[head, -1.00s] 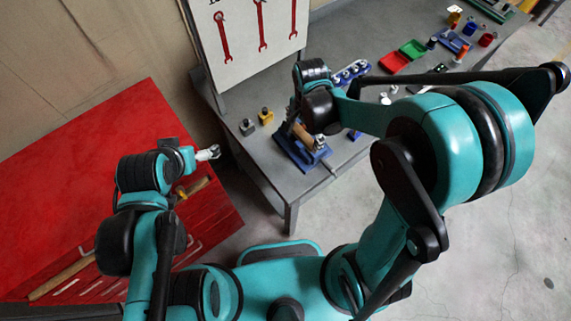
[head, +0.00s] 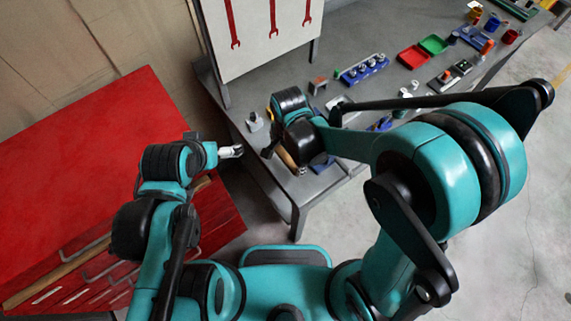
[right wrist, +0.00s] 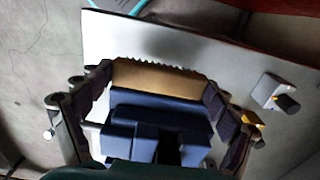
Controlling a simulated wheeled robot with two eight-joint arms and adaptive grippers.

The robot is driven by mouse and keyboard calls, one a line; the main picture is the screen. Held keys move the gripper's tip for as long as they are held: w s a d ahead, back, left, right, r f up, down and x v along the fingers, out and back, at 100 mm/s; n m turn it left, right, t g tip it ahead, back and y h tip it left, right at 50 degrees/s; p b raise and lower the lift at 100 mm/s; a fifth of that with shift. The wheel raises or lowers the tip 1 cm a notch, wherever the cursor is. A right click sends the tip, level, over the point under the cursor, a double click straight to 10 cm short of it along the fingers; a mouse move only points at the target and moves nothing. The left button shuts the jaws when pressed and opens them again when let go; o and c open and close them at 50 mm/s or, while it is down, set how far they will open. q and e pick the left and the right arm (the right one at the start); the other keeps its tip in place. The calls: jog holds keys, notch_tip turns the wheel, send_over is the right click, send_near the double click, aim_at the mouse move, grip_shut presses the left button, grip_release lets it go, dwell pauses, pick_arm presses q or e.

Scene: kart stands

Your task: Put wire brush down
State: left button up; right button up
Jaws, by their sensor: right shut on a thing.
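The wire brush (right wrist: 158,78), a tan wooden block with a jagged bristle edge, is between the two fingers of my right gripper (right wrist: 157,84) in the right wrist view. The gripper is shut on it. In the head view a bit of the brush (head: 287,158) shows below my right wrist, over the near left part of the grey bench (head: 245,95). Whether the brush touches anything beneath cannot be told.
A grey block (head: 254,122) stands on the bench left of my right gripper. A blue rack (head: 363,69), a red bin (head: 413,57) and a green bin (head: 434,44) lie farther back. A red tool cabinet (head: 75,170) stands at the left. A white tool board (head: 262,30) rises behind.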

aim_at(285, 169)
jog(key=shift+w+a+f, duration=0.15)
jog(key=shift+a+f, duration=0.25)
jog(key=shift+f+b, duration=0.7)
jog(key=shift+f, duration=1.15)
jog(key=shift+f+b, duration=0.2)
jog(key=shift+b, duration=0.1)
jog(key=o, duration=1)
jog(key=shift+r, duration=0.1)
